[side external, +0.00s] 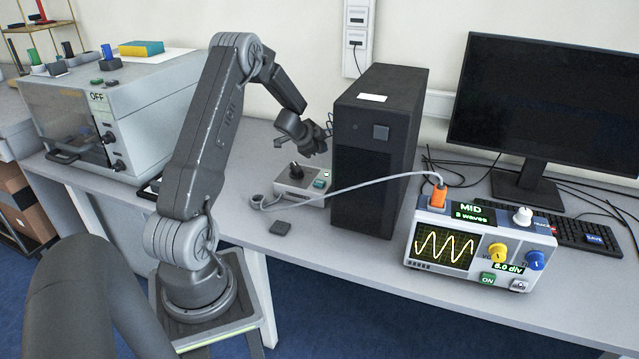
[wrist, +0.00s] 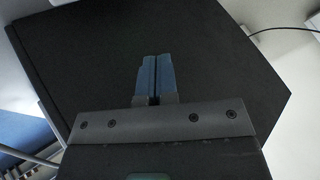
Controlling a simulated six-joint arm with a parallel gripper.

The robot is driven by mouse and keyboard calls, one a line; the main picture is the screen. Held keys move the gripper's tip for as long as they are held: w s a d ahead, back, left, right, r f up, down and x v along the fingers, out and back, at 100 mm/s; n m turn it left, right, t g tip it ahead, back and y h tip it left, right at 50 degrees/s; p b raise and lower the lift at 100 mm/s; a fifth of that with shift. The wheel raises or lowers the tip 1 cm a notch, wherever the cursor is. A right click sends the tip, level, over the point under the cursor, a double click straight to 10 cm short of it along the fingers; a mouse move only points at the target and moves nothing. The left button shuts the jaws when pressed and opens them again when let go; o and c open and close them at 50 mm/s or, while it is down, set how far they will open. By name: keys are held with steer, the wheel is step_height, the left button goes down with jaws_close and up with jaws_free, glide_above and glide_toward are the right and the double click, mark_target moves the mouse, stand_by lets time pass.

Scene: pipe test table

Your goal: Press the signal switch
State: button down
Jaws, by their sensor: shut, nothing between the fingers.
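A small light-grey box (side external: 288,187) stands on the table left of the black computer tower. It has a black knob (side external: 296,170) on top and a teal button (side external: 319,184) at its right. No readable label marks either as the signal switch. My gripper (side external: 327,137) is above the box, close to the tower's left side. In the wrist view its blue fingers (wrist: 154,75) are shut and empty, with the dark tower behind them.
The tower (side external: 375,150) stands right of my gripper and is the nearest tall obstacle. A monitor (side external: 550,110) and keyboard (side external: 550,228) are further right. A grey machine marked "OFF" (side external: 150,105) is at left.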

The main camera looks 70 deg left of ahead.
mark_target(320, 183)
steer(key=shift+f, duration=0.2)
steer(key=shift+f, duration=4.35)
steer(key=shift+f, duration=0.1)
steer(key=shift+f, duration=0.35)
steer(key=shift+f, duration=0.45)
steer(key=shift+r, duration=0.85)
